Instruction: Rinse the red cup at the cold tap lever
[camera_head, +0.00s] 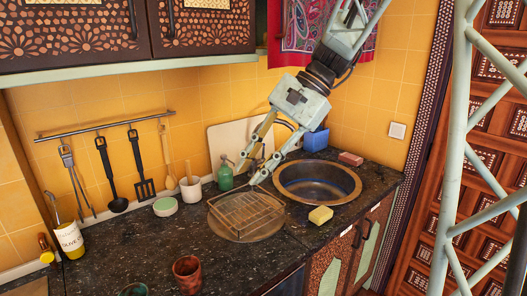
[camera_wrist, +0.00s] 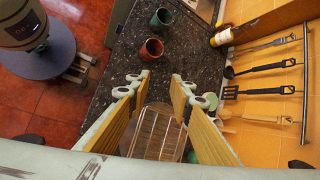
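The red cup (camera_head: 187,273) stands on the dark counter near its front edge, left of the wire rack. It also shows in the wrist view (camera_wrist: 152,50), beyond my fingertips and clear of them. My gripper (camera_head: 247,178) is open and empty, above the back of the rack and left of the sink. In the wrist view its two fingers (camera_wrist: 160,85) stand wide apart. The round basin (camera_head: 317,190) with a brown rim is on the right of the counter. I cannot make out the tap or its cold lever; my arm covers part of the wall behind the basin.
A wire rack (camera_head: 245,212) lies on a round board. A green cup (camera_wrist: 162,18) stands beside the red cup. A yellow sponge (camera_head: 320,215) lies before the basin.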

